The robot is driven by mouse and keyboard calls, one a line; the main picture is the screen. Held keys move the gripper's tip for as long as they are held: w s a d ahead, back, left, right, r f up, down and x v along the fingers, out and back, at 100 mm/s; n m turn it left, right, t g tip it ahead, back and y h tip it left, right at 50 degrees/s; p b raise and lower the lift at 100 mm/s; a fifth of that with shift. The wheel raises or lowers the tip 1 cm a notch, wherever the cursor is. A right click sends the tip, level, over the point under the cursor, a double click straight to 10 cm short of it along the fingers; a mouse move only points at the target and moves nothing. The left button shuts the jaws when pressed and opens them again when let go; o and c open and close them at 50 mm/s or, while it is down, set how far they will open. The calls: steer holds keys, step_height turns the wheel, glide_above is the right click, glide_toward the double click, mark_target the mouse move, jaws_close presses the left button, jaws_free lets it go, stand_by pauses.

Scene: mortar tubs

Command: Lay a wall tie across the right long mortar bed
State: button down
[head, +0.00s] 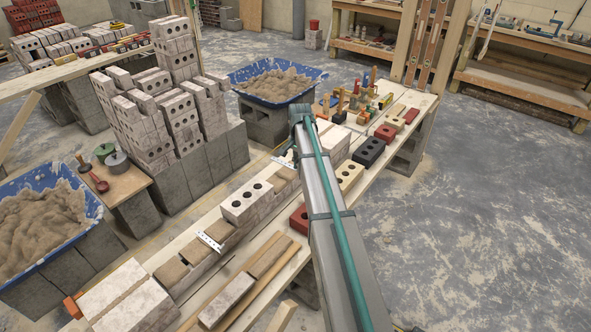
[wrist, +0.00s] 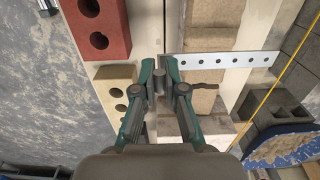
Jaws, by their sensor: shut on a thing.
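A white perforated wall tie (wrist: 225,60) is held by its left end in my gripper (wrist: 160,66), whose fingers are closed on it. In the wrist view the tie reaches crosswise over the tan mortar bed (wrist: 208,38), its far end past the bed's edge. I cannot tell whether it touches the mortar. In the head view the held tie (head: 281,161) shows only in part beside my arm, over the right long mortar bed (head: 287,173); my fingers are mostly hidden. Another tie (head: 210,241) lies across the left part of the wall, left of a pale cored brick (head: 247,203).
A red cored brick (wrist: 98,27) and a cream brick (wrist: 117,92) sit close left of my gripper in the wrist view. Tools and bricks crowd the bench's far end. A blue mortar tub (head: 277,83) stands behind. Open floor lies at right.

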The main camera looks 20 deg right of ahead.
step_height(320, 180, down, 6)
steer(key=b, duration=0.3)
steer(key=shift+b, duration=0.35)
steer(key=shift+f, duration=0.2)
stand_by(0.4)
steer(key=c, duration=1.2)
jaws_free()
steer(key=shift+r, duration=0.1)
